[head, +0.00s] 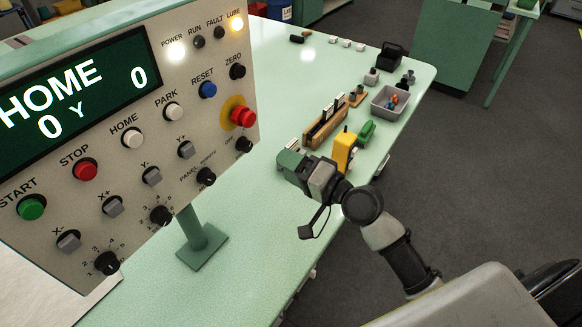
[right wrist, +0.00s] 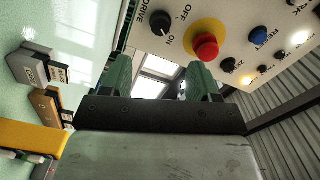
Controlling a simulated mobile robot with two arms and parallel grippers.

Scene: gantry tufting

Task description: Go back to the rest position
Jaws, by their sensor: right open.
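My right gripper (head: 290,164) is over the green table, right of the control panel (head: 225,150) and apart from it. Its green fingers also show in the right wrist view (right wrist: 160,80), spread open with nothing between them. The panel's red stop button (right wrist: 206,46) and a black drive knob (right wrist: 160,23) lie beyond the fingers in that view. The panel's screen (head: 75,95) reads HOME, with 0 and Y 0. The power lamp glows white and the lube lamp amber. My left gripper is not in view.
A wooden rack (head: 322,125), a yellow tool (head: 343,150) and a green object (head: 366,132) stand near the right gripper. A grey bin (head: 389,102) sits farther back by the table's right edge. The panel's post (head: 195,232) stands on the table. Open floor lies to the right.

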